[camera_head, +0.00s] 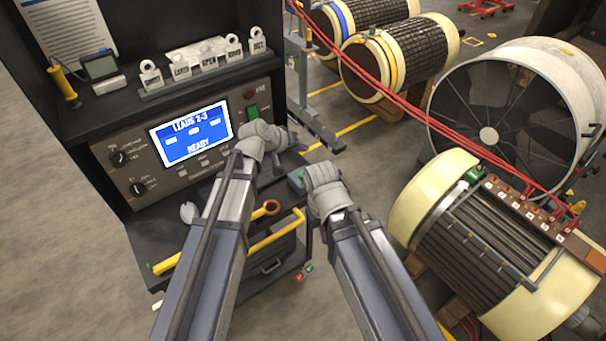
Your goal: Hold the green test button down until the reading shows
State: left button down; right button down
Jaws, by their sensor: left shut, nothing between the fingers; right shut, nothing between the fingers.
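The green test button (252,112) is on the right side of the grey tester panel (122,187). The tester's blue screen (191,133) reads "LEADS 2-3" at the top and "READY" at the bottom, with small boxes between. My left gripper (268,135) is shut and empty, just below and right of the green button. Its wrist hides part of that panel area, and I cannot tell whether it touches the panel. My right gripper (312,186) is shut and empty, lower and to the right, beside the cart; its fingertips are mostly hidden.
Two knobs (119,158) and a red button (249,94) are on the panel. Labelled tags (208,63) stand on the shelf above. A wound stator (478,245) with red leads (440,125) lies at right. A yellow rail (272,242) edges the cart. Open floor is at left.

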aim_at(301, 176)
pick_arm(q)
jog(key=shift+f+b, duration=4.4)
jog(key=shift+f, duration=0.1)
jog(key=shift+f+b, duration=0.3)
jog(key=shift+b, duration=0.05)
jog(key=shift+f+b, duration=0.4)
jog(key=shift+b, duration=0.05)
dwell(1.5)
jog(key=shift+r+p, duration=0.85)
notch_tip(301, 176, up, 5)
jog(key=p, duration=0.5)
